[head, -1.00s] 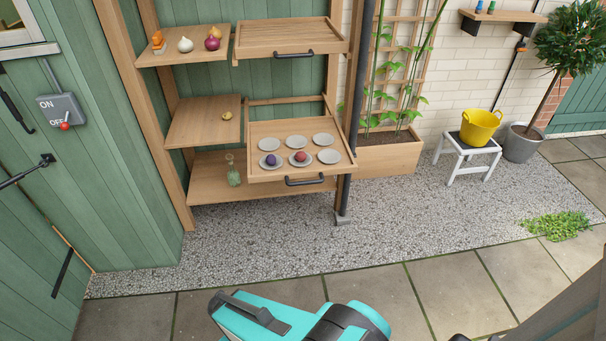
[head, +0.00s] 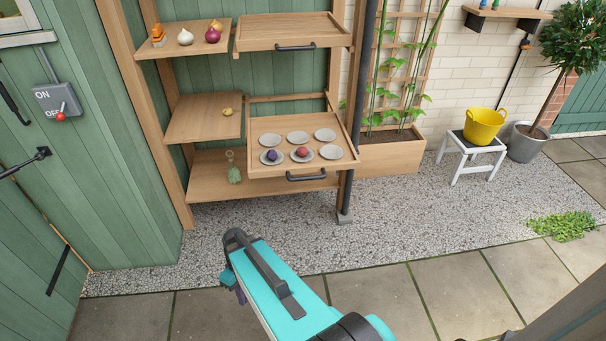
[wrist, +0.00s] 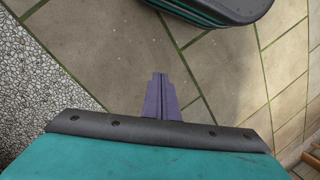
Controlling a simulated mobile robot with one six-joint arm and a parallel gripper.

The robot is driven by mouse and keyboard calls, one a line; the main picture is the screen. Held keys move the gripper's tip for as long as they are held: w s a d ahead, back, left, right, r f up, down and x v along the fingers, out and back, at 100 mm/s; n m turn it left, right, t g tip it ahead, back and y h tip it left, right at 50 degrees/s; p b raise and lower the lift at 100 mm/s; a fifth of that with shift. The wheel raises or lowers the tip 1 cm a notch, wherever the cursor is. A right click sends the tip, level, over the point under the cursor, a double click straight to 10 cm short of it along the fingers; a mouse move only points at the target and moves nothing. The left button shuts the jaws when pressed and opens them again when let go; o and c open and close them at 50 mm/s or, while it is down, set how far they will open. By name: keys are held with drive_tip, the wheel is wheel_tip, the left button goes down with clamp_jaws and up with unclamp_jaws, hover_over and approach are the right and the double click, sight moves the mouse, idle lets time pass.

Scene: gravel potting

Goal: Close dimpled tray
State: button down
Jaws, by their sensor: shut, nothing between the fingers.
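The dimpled tray (head: 270,172) is a wooden drawer-like tray with several round grey dimples and a black bar handle (head: 306,177) on its front. It stands pulled out from the shelf unit, above the bottom shelf. A dark purple round thing (head: 272,156) and a reddish one (head: 302,152) lie in two of its front dimples. My gripper shows as purple fingers in the wrist view (wrist: 160,95), shut and empty over the paving. In the head view my teal arm hides most of it. It is low in front of the shelf unit, clear of the tray.
A black pipe (head: 360,100) runs beside the tray's right side. Gravel (head: 270,225) in front is clear.

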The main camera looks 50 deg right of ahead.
drive_tip(key=w+d+r+n+t+b, duration=0.15)
drive_tip(key=w+d+r, duration=0.25)
drive_tip(key=d, duration=0.4)
drive_tip(key=w+d+r+n+t+b, duration=0.1)
drive_tip(key=w+d+r+t+b, duration=0.15)
drive_tip(key=d+r, duration=0.35)
drive_tip(key=w+d+r+n+t+b, duration=0.1)
drive_tip(key=w+d+r, duration=0.25)
drive_tip(key=d, duration=0.55)
drive_tip(key=s+d+r+n+t+h+b, duration=0.1)
drive_tip(key=s+d+r+t+b, duration=0.1)
drive_tip(key=d+r, duration=0.6)
drive_tip(key=s+d+r+n+t+h+b, duration=0.1)
drive_tip(key=s+d+r+n+t+b, duration=0.1)
drive_tip(key=d+r, duration=0.7)
drive_tip(key=s+d+b, duration=0.1)
drive_tip(key=d, duration=0.3)
drive_tip(key=shift+h, duration=0.3)
drive_tip(key=b, duration=0.2)
approach(299, 173)
drive_tip(key=shift+x, duration=2.15)
